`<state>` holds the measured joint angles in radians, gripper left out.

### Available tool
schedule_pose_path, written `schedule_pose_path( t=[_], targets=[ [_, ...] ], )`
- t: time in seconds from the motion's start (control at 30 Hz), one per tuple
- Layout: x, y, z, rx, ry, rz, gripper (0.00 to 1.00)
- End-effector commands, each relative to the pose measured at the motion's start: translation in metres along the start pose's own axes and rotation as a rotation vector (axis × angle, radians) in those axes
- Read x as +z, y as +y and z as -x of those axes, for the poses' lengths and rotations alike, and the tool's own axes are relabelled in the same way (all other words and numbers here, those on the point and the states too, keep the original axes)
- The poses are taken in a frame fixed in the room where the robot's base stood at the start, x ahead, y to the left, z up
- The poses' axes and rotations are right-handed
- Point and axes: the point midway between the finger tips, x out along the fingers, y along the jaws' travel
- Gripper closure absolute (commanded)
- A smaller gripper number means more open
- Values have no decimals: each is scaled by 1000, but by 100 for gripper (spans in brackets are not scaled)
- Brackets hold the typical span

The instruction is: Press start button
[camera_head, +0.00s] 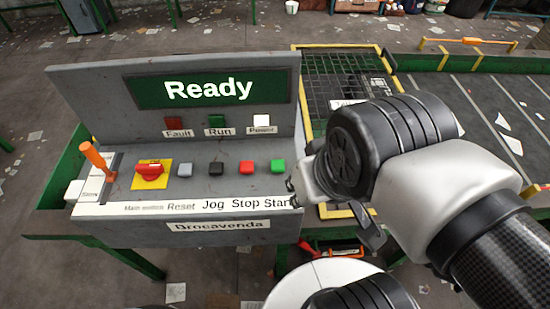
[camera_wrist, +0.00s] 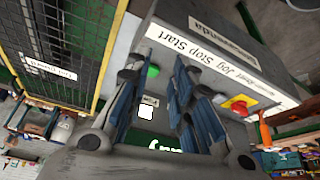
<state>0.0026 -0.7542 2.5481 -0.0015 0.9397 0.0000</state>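The green start button (camera_head: 278,166) is at the right end of the button row on the grey control panel (camera_head: 225,182), above the printed word "Start". In the wrist view the green start button (camera_wrist: 153,71) shows in the gap between my fingers. My gripper (camera_head: 297,184) is beside the panel's right edge, just right of the start button. In the wrist view my gripper (camera_wrist: 156,78) is open and empty, with its fingers apart. Whether a finger touches the panel cannot be told. The display (camera_head: 210,89) reads "Ready".
A red stop button (camera_head: 246,167), a black jog button (camera_head: 216,168), a grey reset button (camera_head: 185,169) and a red-and-yellow main switch (camera_head: 150,172) share the row. An orange lever (camera_head: 95,157) stands at the left. A yellow-framed mesh guard (camera_head: 325,75) and belt (camera_head: 480,100) lie right.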

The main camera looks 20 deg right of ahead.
Motion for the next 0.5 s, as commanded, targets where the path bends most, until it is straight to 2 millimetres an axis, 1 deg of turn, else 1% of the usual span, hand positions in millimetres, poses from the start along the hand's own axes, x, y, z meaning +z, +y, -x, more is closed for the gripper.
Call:
schedule_pose_path(
  t=[0.03, 0.27, 0.5],
  targets=[
    [0, 0, 0, 0, 0, 0, 84],
    [0, 0, 0, 0, 0, 0, 99],
    [0, 0, 0, 0, 0, 0, 100]
  ],
)
